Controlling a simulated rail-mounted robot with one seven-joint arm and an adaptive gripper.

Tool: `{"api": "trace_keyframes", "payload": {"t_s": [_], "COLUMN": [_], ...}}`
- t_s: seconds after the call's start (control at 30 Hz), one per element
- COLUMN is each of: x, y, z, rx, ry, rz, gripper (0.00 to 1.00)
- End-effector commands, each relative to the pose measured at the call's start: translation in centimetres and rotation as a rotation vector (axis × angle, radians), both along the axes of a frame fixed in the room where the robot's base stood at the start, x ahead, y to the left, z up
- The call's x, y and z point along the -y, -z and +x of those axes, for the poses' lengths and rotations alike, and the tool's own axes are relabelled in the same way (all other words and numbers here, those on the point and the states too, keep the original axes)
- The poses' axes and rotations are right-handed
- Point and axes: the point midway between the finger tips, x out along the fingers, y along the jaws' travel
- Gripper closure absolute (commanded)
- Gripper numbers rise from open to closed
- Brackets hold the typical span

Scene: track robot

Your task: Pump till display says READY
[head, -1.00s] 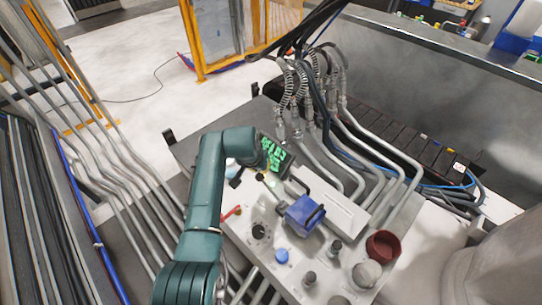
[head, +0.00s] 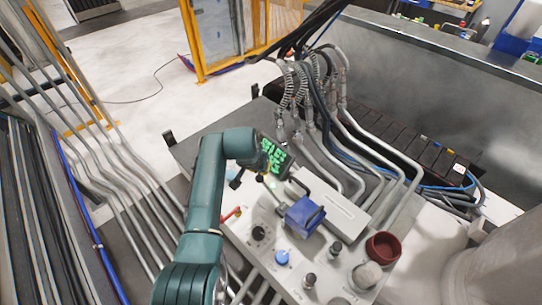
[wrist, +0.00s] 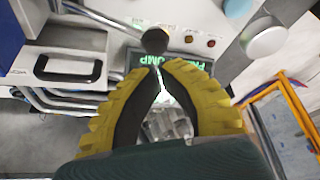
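The display (head: 275,156) shows green text on a dark screen, partly hidden by my arm in the head view. It also appears upside down in the wrist view (wrist: 146,59), where a word like "PUMP" shows and the rest is covered. A pump lever with a black ball knob (wrist: 155,40) lies just beyond my fingertips, in front of the display; its metal rod runs to the left. My gripper (wrist: 160,68) has yellow ribbed fingers with black pads. Their tips meet or nearly meet, with nothing seen between them. The knob seems outside the fingers; contact cannot be told.
A red-handled lever (head: 231,213), a blue knob (head: 282,257) and a dark red cup (head: 383,247) are on the panel. Hoses (head: 300,90) rise behind the display.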

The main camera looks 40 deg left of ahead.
Motion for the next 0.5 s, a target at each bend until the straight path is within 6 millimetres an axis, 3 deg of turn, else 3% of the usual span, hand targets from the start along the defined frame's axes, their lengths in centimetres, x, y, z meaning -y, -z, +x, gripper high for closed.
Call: {"api": "trace_keyframes", "payload": {"t_s": [0.5], "x": [0.0], "y": [2.1], "z": [0.0], "rx": [-0.001], "ry": [0.0], "rz": [0.0], "gripper": [1.0]}}
